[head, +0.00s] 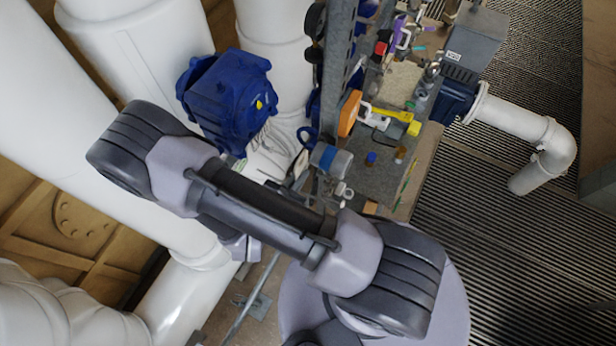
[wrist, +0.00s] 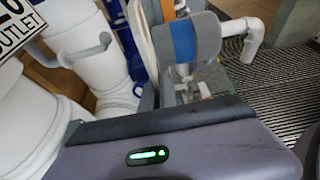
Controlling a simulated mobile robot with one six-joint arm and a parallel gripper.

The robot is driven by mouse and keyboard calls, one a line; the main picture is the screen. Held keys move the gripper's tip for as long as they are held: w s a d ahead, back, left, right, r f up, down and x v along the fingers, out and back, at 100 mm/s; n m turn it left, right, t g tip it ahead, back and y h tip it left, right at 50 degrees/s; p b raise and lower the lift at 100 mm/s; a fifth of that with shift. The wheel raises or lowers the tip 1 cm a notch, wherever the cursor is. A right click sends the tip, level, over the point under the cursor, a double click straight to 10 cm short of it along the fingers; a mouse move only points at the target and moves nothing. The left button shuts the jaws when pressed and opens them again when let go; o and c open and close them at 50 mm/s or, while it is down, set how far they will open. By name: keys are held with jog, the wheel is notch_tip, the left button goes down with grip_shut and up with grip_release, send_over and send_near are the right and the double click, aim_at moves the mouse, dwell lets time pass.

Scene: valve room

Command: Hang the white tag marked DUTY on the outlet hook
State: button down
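In the wrist view, a white sign with black lettering that reads OUTLET (wrist: 14,28) is cut off at the upper left. Just right of it, a grey bar with an upturned end (wrist: 88,52) stands in front of a white pipe; it looks like the outlet hook, and I see nothing hanging on it. I cannot make out the white DUTY tag in either view. My gripper's fingers do not show in either view; my arm hides that area in the head view.
White pipes (head: 140,50) and a blue housing (head: 228,98) stand at the left. A cluttered bench (head: 372,178) and an upright metal post (head: 338,70) lie beyond my arm. A grey-blue cylinder (wrist: 186,38) is close in the wrist view.

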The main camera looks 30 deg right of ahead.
jog(key=shift+w+a+f+b, duration=0.25)
jog(key=shift+w+a, duration=0.3)
jog(key=shift+w, duration=0.25)
jog(key=shift+w+a+f+b, duration=0.2)
jog(key=shift+w+a, duration=0.4)
jog(key=shift+w, duration=0.15)
jog(key=shift+w+a+f+b, duration=0.25)
jog(key=shift+w+a, duration=0.3)
jog(key=shift+w, duration=0.25)
jog(key=c, duration=1.6)
grip_release()
jog(key=shift+o, duration=0.2)
jog(key=shift+r, duration=0.1)
